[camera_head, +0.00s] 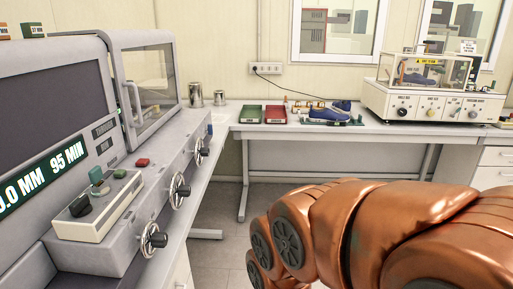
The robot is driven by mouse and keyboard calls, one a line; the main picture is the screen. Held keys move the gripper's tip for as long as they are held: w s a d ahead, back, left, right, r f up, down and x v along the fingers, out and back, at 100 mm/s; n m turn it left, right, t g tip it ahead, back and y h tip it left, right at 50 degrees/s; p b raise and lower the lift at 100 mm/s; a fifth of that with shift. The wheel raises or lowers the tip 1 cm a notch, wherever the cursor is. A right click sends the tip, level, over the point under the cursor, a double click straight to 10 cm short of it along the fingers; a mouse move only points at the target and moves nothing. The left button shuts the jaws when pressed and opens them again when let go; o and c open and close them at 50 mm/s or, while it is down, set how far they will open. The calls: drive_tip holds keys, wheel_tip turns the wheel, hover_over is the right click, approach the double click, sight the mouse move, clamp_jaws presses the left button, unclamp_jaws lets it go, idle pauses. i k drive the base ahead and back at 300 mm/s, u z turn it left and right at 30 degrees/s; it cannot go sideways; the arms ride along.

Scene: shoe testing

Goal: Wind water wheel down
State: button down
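The machine (65,110) stands on the left, with three handwheels along its front face. The near handwheel (152,240) is silver with a dark knob. The middle handwheel (179,190) and the far handwheel (201,152) sit farther back along the same face. I cannot read any label that tells which one is the water wheel. My copper-coloured arm fills the lower right, apart in the picture from the wheels. My gripper is not in view.
A control box (100,215) with buttons sits on the machine's ledge. The back bench (350,133) bears a green tray (250,114), a red tray (275,115), blue shoes (328,115) and a clear-covered tester (425,95). Open floor (215,255) lies between the machine and my arm.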

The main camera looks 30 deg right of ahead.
sight(202, 152)
drive_tip(key=z, duration=0.1)
drive_tip(key=k, duration=1)
drive_tip(key=z, duration=1.1)
drive_tip(key=i, duration=1.2)
drive_tip(key=u, duration=1.25)
drive_tip(key=i, duration=0.8)
drive_tip(key=u, duration=0.15)
